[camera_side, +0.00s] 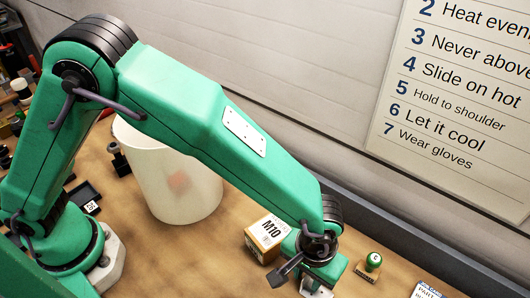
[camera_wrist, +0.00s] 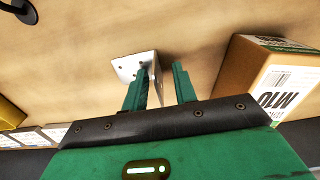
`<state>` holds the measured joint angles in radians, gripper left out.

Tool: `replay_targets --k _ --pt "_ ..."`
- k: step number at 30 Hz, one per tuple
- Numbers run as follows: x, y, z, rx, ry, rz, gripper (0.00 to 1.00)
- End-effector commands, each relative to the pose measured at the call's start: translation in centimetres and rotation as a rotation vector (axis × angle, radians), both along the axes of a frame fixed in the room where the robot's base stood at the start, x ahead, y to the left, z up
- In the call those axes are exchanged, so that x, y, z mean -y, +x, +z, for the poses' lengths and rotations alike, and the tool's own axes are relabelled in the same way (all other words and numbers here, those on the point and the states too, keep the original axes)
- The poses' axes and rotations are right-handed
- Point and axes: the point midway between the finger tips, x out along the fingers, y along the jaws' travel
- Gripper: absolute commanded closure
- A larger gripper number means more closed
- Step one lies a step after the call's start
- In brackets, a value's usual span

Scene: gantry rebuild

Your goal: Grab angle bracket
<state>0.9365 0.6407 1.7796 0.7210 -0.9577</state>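The angle bracket (camera_wrist: 128,67) is a silver metal piece with small dark holes, lying on the tan bench in the wrist view. My gripper (camera_wrist: 162,70) is open, with two green fingers apart. The left finger overlaps the bracket in the picture and hides part of it. One upright leg of the bracket shows in the gap between the fingers, closer to the left finger. I cannot tell whether they touch. In the side view my gripper is low over the bench at the bottom edge, its fingertips cut off. A pale bit below it may be the bracket.
A cardboard box marked M10 (camera_wrist: 263,75) stands close to the right of my gripper; it also shows in the side view (camera_side: 265,236). A white cylindrical bin (camera_side: 170,185), a green-topped stamp (camera_side: 372,262) and a card (camera_side: 426,291) stand around.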

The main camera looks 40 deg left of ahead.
Motion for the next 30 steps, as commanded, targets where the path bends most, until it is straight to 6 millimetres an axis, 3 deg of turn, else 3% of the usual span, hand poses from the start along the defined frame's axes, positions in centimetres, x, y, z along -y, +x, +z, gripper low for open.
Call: replay_targets --k 14,18,19,30 --pt "-0.01 0.01 -0.03 0.0 0.0 0.0 0.72" --pt "0.0 0.01 -0.02 0.0 0.0 0.0 0.98" --pt "0.0 0.01 -0.02 0.0 0.0 0.0 1.0" --pt "0.0 0.02 0.05 0.0 0.0 0.0 1.0"
